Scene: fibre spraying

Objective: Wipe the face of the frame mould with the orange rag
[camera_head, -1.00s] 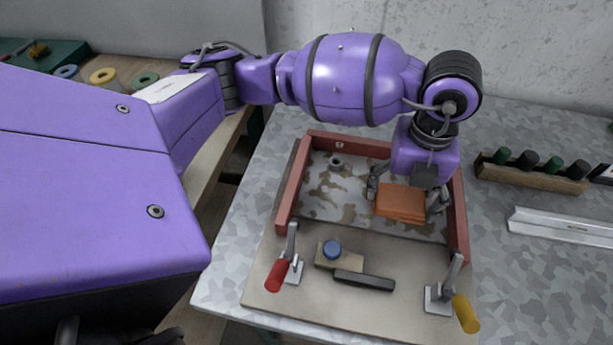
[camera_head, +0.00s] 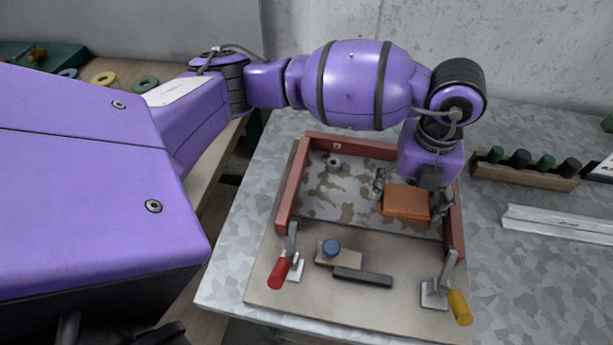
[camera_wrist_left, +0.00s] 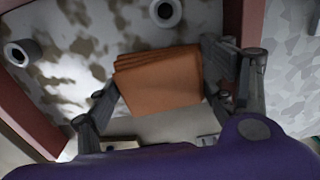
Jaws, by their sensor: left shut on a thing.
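The frame mould (camera_head: 289,188) has red-brown walls around a pale face (camera_head: 330,200) with brown stains. The orange rag (camera_head: 405,203) is a folded pad over the right part of that face. My left gripper (camera_head: 408,200) is shut on the rag, one finger on each side of it. The left wrist view shows the rag (camera_wrist_left: 160,85) between the fingers, with stained face beyond it. Whether the rag touches the face I cannot tell. My right gripper is in neither view.
A red-handled clamp (camera_head: 280,272) and a yellow-handled clamp (camera_head: 459,307) stand on the board in front. Between them are a block with a blue knob (camera_head: 331,247) and a dark bar (camera_head: 362,277). A wooden rack (camera_head: 525,174) and a metal strip (camera_head: 560,222) lie right.

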